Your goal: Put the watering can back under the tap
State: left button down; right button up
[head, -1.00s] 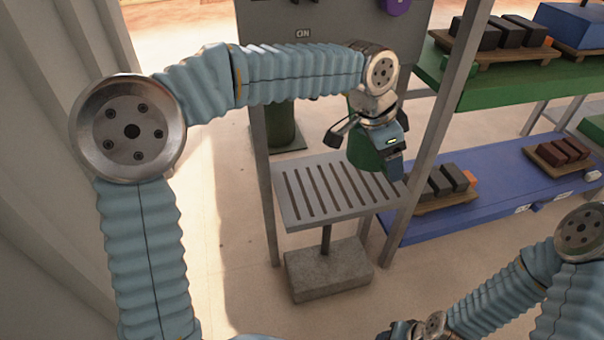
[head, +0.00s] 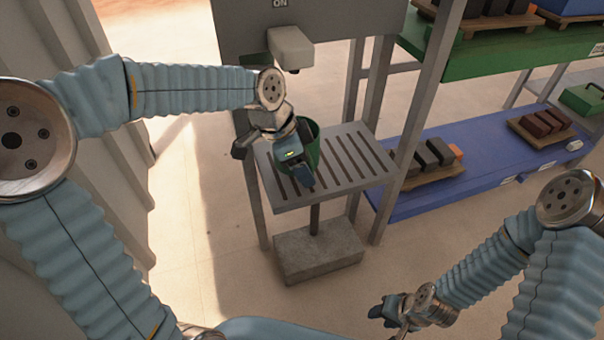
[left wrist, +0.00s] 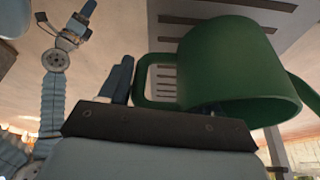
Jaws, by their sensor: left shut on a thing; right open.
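The green watering can (head: 312,135) is at the left part of the slatted grey stand (head: 375,178), below and slightly right of the pale tap (head: 290,45). My left gripper (head: 303,180) is in front of the can and partly hides it. In the left wrist view the can (left wrist: 235,75) shows large, with my left gripper (left wrist: 122,80) shut on its handle (left wrist: 143,85). I cannot tell whether the can's base touches the slats. My right gripper (head: 382,312) is open and empty, low in front, well away from the stand.
A grey panel (head: 345,18) marked ON stands behind the tap. Grey posts (head: 423,100) frame the stand's right side. A blue shelf (head: 480,165) and a green shelf (head: 470,55) with blocks on pallets stand to the right. A concrete block (head: 318,252) is below the stand.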

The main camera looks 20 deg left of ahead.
pick_arm(q)
jog(key=shift+f, duration=1.5)
jog(key=shift+f+b, duration=0.15)
jog(key=shift+b, duration=0.15)
jog(key=shift+c, duration=1)
grip_release()
jog(key=shift+a+r, duration=0.1)
jog(key=shift+r, duration=0.25)
jog(key=p+v, duration=0.1)
jog(key=v, duration=1)
jog(key=shift+r+p, duration=0.3)
jog(key=shift+p, duration=0.05)
